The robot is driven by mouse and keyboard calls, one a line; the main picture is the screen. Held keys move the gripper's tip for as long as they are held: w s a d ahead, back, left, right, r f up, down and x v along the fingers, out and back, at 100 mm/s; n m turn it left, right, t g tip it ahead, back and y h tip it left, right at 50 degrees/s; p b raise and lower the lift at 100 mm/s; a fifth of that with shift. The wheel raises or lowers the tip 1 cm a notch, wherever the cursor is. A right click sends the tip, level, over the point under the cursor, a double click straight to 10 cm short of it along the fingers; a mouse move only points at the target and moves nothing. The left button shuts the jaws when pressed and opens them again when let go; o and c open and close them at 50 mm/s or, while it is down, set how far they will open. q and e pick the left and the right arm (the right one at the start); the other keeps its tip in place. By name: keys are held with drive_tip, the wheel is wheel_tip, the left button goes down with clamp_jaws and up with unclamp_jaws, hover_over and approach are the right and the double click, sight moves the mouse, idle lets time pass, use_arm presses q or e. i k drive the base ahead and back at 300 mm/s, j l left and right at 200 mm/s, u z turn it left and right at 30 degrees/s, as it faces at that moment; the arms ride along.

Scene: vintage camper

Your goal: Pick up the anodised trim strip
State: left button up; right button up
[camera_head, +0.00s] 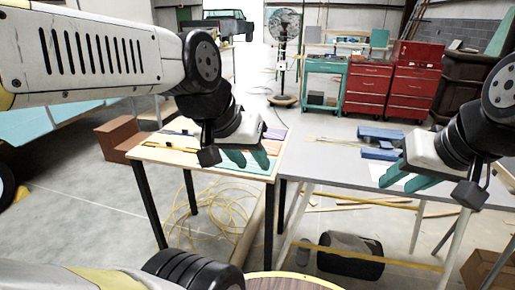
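I cannot tell for sure which thing is the anodised trim strip. Several flat coloured pieces, including a purple one (275,134), lie on the light wooden table (151,153). A thin yellow and dark strip (178,133) lies at that table's left part. My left gripper (251,164) hangs over the right part of the wooden table, its teal fingers apart with nothing seen between them. It hides part of the coloured pieces. My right gripper (397,184) is over the right side of the grey table (325,160), its teal fingers apart and empty.
Blue blocks (380,134) lie on the grey table near my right gripper. A brown box (118,137) stands left of the wooden table. A yellow hose (215,212) and a dark bag (350,256) lie on the floor. Red tool cabinets (368,88) and a fan (284,40) stand behind.

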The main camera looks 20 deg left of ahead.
sight(170, 144)
drive_tip(key=u, duration=1.35)
drive_tip(key=i+j, duration=0.1)
drive_tip(key=i, duration=0.35)
drive_tip(key=i+j+z, duration=0.1)
drive_tip(key=i, duration=0.35)
drive_tip(key=i+j, duration=0.2)
drive_tip(key=i, duration=0.25)
drive_tip(key=i+j+z, duration=0.15)
drive_tip(key=i, duration=0.3)
